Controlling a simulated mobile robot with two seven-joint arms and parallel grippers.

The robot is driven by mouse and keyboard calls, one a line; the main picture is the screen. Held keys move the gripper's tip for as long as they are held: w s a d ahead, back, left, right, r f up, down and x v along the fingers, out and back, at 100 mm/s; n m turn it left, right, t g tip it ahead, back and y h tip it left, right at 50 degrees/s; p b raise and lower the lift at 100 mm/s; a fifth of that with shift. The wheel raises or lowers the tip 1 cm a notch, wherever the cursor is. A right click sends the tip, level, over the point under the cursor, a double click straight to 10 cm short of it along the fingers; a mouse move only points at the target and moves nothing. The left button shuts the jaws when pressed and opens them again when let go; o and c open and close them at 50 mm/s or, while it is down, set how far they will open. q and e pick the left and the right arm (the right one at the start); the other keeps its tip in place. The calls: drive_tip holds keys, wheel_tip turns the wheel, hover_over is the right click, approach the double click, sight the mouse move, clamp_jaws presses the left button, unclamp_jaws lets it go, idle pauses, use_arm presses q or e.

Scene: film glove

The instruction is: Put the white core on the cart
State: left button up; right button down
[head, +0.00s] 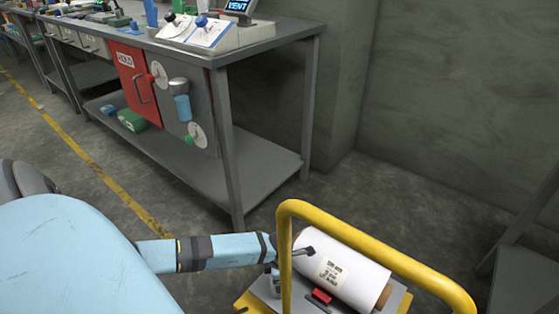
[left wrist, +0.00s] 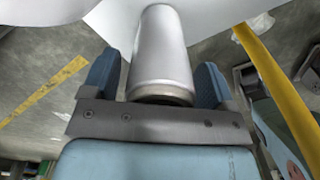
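The white core (head: 338,268) is a white roll with a printed label and a brown end. It lies slantwise over the cart (head: 265,300), inside its yellow rail; I cannot tell whether it rests fully on the deck. My left gripper (head: 303,251) is at its left end, with a dark finger over the white surface. In the left wrist view, a pale cylinder (left wrist: 160,50) with a brownish near rim stands between the two blue fingers of that gripper. Whether the fingers press on it is unclear.
The yellow rail (head: 380,250) arches close beside my left gripper. A red block (head: 321,296) sits by the roll. A grey workbench (head: 240,185) with devices on top stands behind to the left. A concrete wall (head: 460,110) is behind. Floor between bench and cart is clear.

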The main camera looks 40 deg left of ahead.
drive_tip(key=shift+r, duration=0.1)
use_arm(q)
wheel_tip(320, 180, up, 12)
drive_tip(key=p, duration=0.5)
drive_tip(key=shift+r, duration=0.25)
use_arm(e)
drive_tip(key=r, duration=0.1)
drive_tip(key=r+t, duration=0.1)
drive_tip(key=r, duration=0.1)
drive_tip(key=r+m+t, duration=0.1)
drive_tip(key=r, duration=0.1)
drive_tip(key=shift+s+r, duration=0.25)
drive_tip(key=shift+s, duration=0.05)
